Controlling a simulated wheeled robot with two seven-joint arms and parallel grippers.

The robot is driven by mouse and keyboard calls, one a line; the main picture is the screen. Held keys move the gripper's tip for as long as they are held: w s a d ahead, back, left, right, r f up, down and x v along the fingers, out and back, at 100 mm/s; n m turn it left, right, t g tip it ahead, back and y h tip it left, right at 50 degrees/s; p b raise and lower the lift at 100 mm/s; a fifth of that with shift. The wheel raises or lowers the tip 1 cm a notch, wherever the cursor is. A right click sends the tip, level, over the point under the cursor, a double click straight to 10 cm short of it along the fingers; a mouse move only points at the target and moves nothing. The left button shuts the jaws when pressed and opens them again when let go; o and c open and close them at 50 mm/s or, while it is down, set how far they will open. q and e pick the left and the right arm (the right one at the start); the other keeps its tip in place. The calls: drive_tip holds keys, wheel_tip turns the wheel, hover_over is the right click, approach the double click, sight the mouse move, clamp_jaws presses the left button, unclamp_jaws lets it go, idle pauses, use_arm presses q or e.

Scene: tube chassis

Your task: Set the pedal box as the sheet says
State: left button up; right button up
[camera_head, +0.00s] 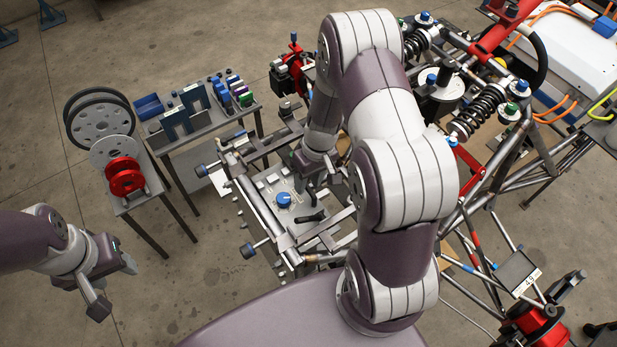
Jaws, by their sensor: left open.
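The pedal box appears to be the light plate (266,186) inside the front of the tube frame, with a round blue knob (284,200) and dark pedal-like parts (311,216) on it. My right gripper (318,183) points down over the plate, beyond the blue knob. My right arm covers much of the view, and I cannot tell how far apart these fingers are or whether they touch anything. My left gripper (114,287) is open and empty over bare floor at the lower left. I cannot make out a readable instruction sheet.
A rack with wheels and a red disc (125,177) stands left. Beside it is a table with blue bins (149,106) and coloured items. The tube chassis (470,230) with coil springs (478,112) fills the right. Floor between my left gripper and the frame is clear.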

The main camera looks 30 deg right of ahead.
drive_tip(key=shift+w, duration=0.1)
clamp_jaws()
drive_tip(key=d, duration=0.2)
drive_tip(key=d+b, duration=0.1)
drive_tip(key=d, duration=0.1)
drive_tip(key=shift+w+d, duration=0.2)
drive_tip(key=shift+d, duration=0.15)
unclamp_jaws()
drive_tip(key=shift+a, duration=0.15)
